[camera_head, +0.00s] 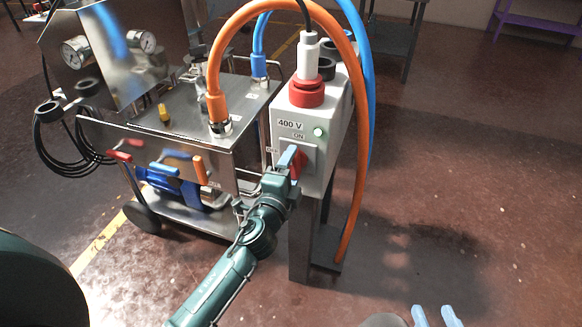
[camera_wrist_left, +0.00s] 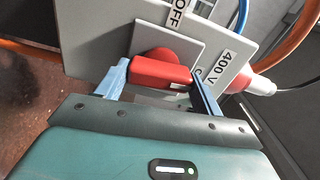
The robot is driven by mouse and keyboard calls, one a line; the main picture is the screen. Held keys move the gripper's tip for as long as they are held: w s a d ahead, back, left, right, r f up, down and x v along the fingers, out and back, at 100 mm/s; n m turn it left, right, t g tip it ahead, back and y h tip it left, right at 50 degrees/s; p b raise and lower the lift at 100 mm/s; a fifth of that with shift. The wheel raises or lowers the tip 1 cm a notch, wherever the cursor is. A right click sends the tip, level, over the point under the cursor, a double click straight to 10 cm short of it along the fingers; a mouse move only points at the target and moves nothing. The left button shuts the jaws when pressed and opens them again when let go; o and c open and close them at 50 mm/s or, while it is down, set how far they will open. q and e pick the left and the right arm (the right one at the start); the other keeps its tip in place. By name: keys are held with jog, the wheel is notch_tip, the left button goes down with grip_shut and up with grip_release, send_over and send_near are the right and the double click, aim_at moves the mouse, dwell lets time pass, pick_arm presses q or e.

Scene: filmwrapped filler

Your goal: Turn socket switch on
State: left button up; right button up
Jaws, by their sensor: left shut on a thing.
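The socket box (camera_head: 322,168) is a light grey post-mounted unit marked 400 V, with ON and OFF labels and a bright green lamp (camera_head: 318,132). Its red rotary switch (camera_head: 296,166) is partly hidden by my gripper in the head view. In the left wrist view the red switch handle (camera_wrist_left: 160,72) lies between the blue fingers of my left gripper (camera_wrist_left: 160,80), which is shut on it. One handle end points toward the partly covered ON label. My right gripper (camera_head: 436,316) shows only its two light blue fingers at the bottom edge, apart and empty.
A red and white plug (camera_head: 307,70) sits in the box top with a black cable. Orange (camera_head: 358,130) and blue hoses (camera_head: 367,70) loop beside the box. A steel machine cart (camera_head: 170,130) stands left of it. The floor on the right is clear.

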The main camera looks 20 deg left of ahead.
pick_arm(q)
jog(key=shift+r+m, duration=0.1)
jog(key=shift+m, duration=0.6)
jog(key=o, duration=1)
jog(key=shift+c, duration=0.2)
jog(key=s+b, duration=0.1)
jog(key=s, duration=1.2)
jog(key=shift+a, duration=0.2)
